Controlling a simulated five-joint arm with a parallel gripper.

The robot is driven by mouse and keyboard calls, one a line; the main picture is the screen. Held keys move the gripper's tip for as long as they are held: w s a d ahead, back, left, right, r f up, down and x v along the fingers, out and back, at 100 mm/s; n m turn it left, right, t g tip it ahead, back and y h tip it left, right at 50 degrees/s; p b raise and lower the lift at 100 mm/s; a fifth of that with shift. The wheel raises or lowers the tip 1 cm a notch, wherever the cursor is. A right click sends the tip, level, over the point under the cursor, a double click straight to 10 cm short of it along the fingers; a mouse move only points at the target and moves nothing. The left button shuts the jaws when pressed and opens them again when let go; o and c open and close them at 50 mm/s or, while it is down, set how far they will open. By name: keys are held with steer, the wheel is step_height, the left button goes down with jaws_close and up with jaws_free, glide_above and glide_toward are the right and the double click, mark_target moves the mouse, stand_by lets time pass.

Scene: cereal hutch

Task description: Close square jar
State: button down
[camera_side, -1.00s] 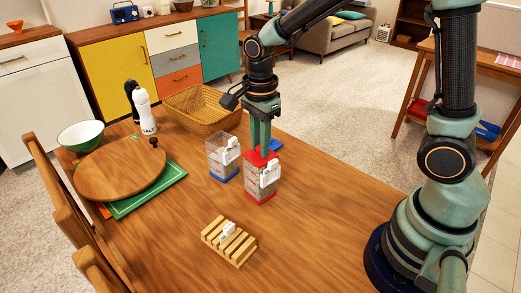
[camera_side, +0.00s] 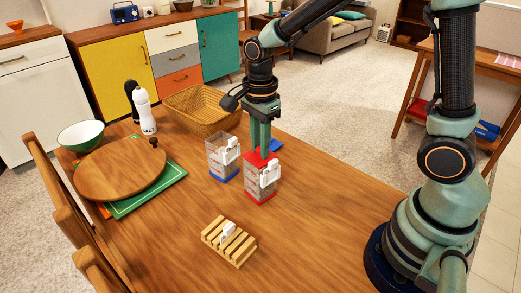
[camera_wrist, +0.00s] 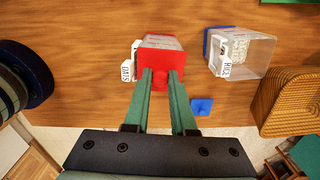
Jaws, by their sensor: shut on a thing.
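A clear square jar (camera_side: 256,187) with a red base and pale contents stands upright on the table, with a white tag on its side. Its red lid (camera_side: 252,159) is at the jar's mouth; I cannot tell whether it is fully seated. My gripper (camera_side: 261,150) points down over this jar, shut on the red lid's knob (camera_wrist: 161,80), which shows between the fingers in the wrist view. A second clear square jar (camera_side: 217,156) with a blue base and a white tag stands to the left with its top open. A blue square lid (camera_wrist: 202,106) lies on the table behind the jars.
A wooden slatted rack (camera_side: 229,243) holding a white piece stands at the front. A wicker basket (camera_side: 205,108) is behind the jars. A round wooden board (camera_side: 120,172), a green bowl (camera_side: 80,135) and a white salt mill (camera_side: 145,111) are at left. The table's right side is clear.

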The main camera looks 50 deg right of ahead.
stand_by(0.3)
steer(key=shift+c, duration=1.7)
jaws_free()
steer(key=shift+r, duration=2.95)
jaws_close()
steer(key=shift+f, duration=0.55)
